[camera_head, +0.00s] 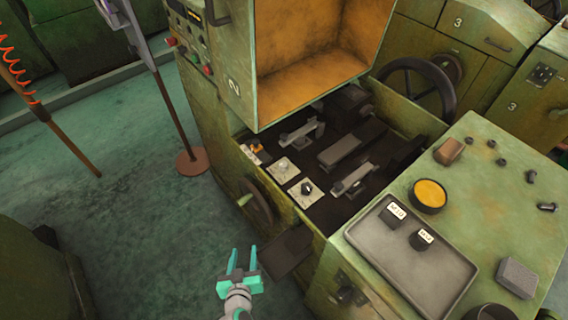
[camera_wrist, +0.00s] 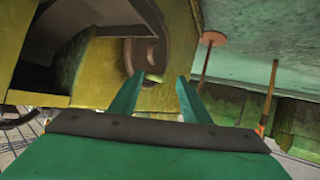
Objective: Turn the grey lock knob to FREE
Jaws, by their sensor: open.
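Two pale square plates lie in the open bed of the green machine. The farther plate carries a small light grey knob (camera_head: 283,166), which looks like the lock knob; its lettering is too small to read. The nearer plate carries a black knob (camera_head: 307,187). My gripper (camera_head: 242,252) is open and empty, outside the machine's front wall, lower left of both plates. In the wrist view, its teal fingers (camera_wrist: 159,84) stand apart with nothing between them, pointing towards the machine's side and a handwheel (camera_wrist: 152,48). Neither knob can be made out in the wrist view.
The handwheel (camera_head: 257,202) juts from the machine's near side, close to my gripper. A raised hood (camera_head: 318,60) overhangs the bed's back. An orange part (camera_head: 256,148) sits beyond the plates. A tray (camera_head: 415,270) with two labelled black blocks is at right.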

